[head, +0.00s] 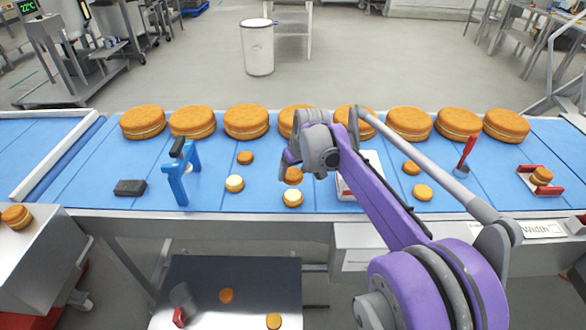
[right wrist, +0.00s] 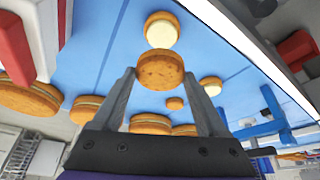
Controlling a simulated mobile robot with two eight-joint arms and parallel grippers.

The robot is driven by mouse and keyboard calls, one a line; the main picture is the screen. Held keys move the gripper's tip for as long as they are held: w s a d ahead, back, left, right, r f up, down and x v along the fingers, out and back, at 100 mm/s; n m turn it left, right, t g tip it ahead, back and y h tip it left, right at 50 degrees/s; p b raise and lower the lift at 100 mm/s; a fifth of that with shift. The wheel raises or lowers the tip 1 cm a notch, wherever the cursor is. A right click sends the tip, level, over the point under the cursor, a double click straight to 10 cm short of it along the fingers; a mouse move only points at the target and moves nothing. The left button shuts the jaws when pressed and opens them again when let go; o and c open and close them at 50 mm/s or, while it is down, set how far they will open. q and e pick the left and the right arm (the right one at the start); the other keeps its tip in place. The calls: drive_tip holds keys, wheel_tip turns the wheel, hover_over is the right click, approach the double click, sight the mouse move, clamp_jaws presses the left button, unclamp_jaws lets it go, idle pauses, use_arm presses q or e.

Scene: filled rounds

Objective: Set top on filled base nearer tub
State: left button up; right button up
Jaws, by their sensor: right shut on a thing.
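My right gripper (head: 292,168) is shut on a plain brown round top (head: 293,176). In the right wrist view the top (right wrist: 160,70) sits between the two fingers. A cream-filled base (head: 292,199) lies on the blue belt just in front of the held top in the head view; it also shows in the right wrist view (right wrist: 161,30), apart from the top. Another filled base (head: 235,184) lies to its left. A white and red container (head: 345,190), perhaps the tub, is partly hidden behind my right arm. My left gripper is not in view.
Several large cakes (head: 246,121) line the belt's back. Loose brown rounds (head: 245,158) (head: 422,192) lie around. A finished round (head: 542,175) sits in a red holder at right.

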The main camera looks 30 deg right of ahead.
sight(291, 193)
drive_tip(key=shift+f+b, duration=1.2)
drive_tip(key=shift+f, duration=0.8)
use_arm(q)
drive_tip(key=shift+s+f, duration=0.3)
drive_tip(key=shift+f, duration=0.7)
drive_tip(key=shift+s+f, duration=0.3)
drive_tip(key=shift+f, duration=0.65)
use_arm(e)
drive_tip(key=shift+f, duration=0.55)
use_arm(q)
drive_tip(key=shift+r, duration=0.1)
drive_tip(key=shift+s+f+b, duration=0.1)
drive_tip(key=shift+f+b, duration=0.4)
drive_tip(key=shift+b, duration=0.1)
use_arm(e)
drive_tip(key=shift+f, duration=0.8)
drive_tip(key=o, duration=0.8)
drive_tip(key=shift+r+p, duration=2.25)
drive_tip(key=shift+r, duration=1.3)
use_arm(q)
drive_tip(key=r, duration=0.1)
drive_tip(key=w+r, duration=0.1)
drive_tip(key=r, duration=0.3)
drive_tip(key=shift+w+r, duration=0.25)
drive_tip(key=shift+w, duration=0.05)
